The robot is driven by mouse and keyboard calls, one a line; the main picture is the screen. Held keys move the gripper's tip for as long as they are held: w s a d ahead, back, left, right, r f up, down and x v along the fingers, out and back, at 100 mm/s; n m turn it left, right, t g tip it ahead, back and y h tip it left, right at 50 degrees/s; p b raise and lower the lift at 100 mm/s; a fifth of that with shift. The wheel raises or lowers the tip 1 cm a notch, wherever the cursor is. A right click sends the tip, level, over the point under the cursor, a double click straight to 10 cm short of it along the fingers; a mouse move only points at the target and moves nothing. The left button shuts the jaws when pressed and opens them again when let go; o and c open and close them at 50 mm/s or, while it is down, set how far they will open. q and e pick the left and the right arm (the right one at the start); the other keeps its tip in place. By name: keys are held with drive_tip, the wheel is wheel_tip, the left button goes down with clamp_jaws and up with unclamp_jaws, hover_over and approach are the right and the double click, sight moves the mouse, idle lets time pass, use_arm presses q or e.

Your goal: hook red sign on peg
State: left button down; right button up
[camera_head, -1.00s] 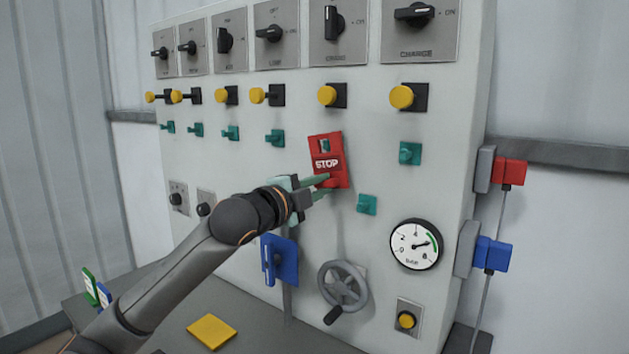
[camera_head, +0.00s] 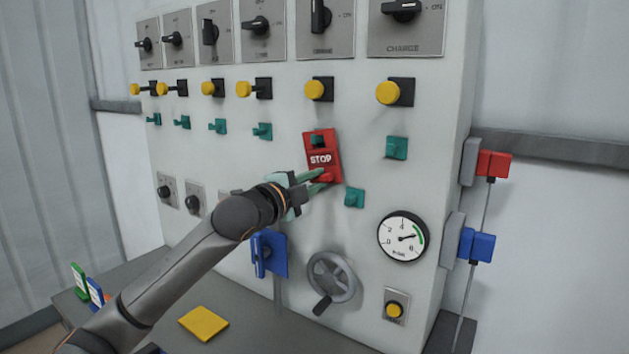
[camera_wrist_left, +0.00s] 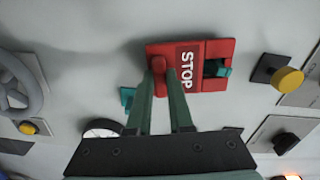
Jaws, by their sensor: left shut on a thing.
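The red STOP sign (camera_head: 323,157) is at the panel's front, slightly tilted in the head view. A teal peg (camera_head: 318,140) shows in the slot near its top. In the left wrist view the sign (camera_wrist_left: 188,52) lies sideways and the teal peg (camera_wrist_left: 218,68) shows in its slot. Whether the sign's back touches the panel cannot be told. My left gripper (camera_head: 325,180) is shut on the red grip at the sign's lower end; its green fingers (camera_wrist_left: 160,88) are on both sides of that grip. My right gripper is not in view.
The grey panel (camera_head: 220,150) carries several teal pegs, yellow knobs and black switches. A lone teal peg (camera_head: 354,197) sits below right of the sign. A gauge (camera_head: 403,237), handwheel (camera_head: 332,277) and blue sign (camera_head: 270,254) are lower down. A yellow plate (camera_head: 204,323) lies on the table.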

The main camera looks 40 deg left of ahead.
use_arm(q)
drive_tip(key=c, duration=0.7)
unclamp_jaws()
drive_tip(key=shift+c, duration=0.2)
drive_tip(key=shift+s, duration=0.15)
drive_tip(key=shift+s+f, duration=0.1)
drive_tip(key=shift+s, duration=0.15)
drive_tip(key=s+d+b, duration=0.1)
drive_tip(key=s+b, duration=0.3)
drive_tip(key=s, duration=0.7)
drive_tip(key=shift+s+d+b, duration=0.25)
drive_tip(key=shift+s+b, duration=0.1)
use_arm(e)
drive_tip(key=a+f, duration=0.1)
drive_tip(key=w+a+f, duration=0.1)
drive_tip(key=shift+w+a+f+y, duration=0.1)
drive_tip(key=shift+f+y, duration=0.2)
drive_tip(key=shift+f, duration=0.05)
use_arm(q)
drive_tip(key=shift+r, duration=0.2)
